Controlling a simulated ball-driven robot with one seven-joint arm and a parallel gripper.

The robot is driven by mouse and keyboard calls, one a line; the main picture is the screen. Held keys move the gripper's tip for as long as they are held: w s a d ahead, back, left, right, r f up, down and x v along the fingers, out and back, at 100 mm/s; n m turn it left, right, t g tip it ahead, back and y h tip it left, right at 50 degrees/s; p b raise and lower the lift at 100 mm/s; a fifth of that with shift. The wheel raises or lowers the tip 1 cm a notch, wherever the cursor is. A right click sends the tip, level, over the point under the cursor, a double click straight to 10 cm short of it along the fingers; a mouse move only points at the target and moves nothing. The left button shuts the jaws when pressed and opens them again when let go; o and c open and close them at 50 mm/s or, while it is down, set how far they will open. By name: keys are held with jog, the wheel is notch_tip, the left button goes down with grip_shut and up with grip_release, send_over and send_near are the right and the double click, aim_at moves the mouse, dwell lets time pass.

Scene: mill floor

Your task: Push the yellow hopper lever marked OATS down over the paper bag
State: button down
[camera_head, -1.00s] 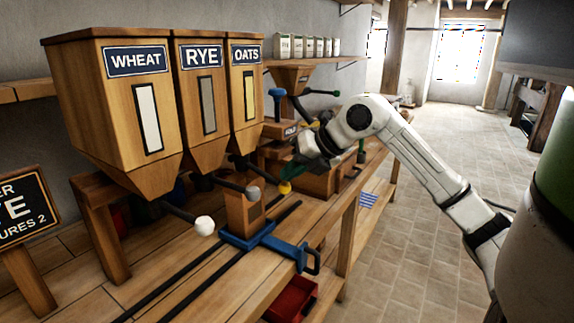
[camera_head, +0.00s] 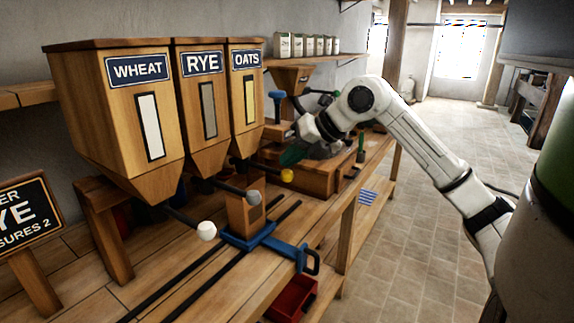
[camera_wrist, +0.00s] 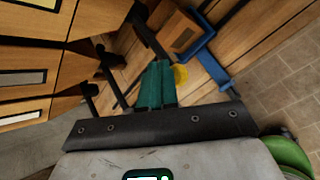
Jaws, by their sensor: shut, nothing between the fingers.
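The OATS hopper (camera_head: 246,105) is the rightmost of three wooden hoppers. Its dark lever ends in a yellow knob (camera_head: 287,175), also seen in the wrist view (camera_wrist: 181,74). My gripper (camera_head: 291,157) has green fingers, shut and empty, just above the yellow knob. In the wrist view the fingers (camera_wrist: 157,82) are beside the knob; I cannot tell whether they touch. A brown box-shaped container (camera_head: 244,214), possibly the paper bag, stands on the blue sliding carriage (camera_head: 249,238) left of the yellow knob.
The WHEAT lever has a white knob (camera_head: 206,231) and the RYE lever a grey knob (camera_head: 253,197), left of the yellow one. A wooden chest (camera_head: 315,178) lies behind my gripper. A red bin (camera_head: 292,298) is below the bench edge. The aisle floor (camera_head: 425,200) is clear.

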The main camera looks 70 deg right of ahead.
jog(key=shift+r+p, duration=0.3)
jog(key=shift+r, duration=0.5)
notch_tip(320, 180, up, 5)
jog(key=shift+p, duration=1.15)
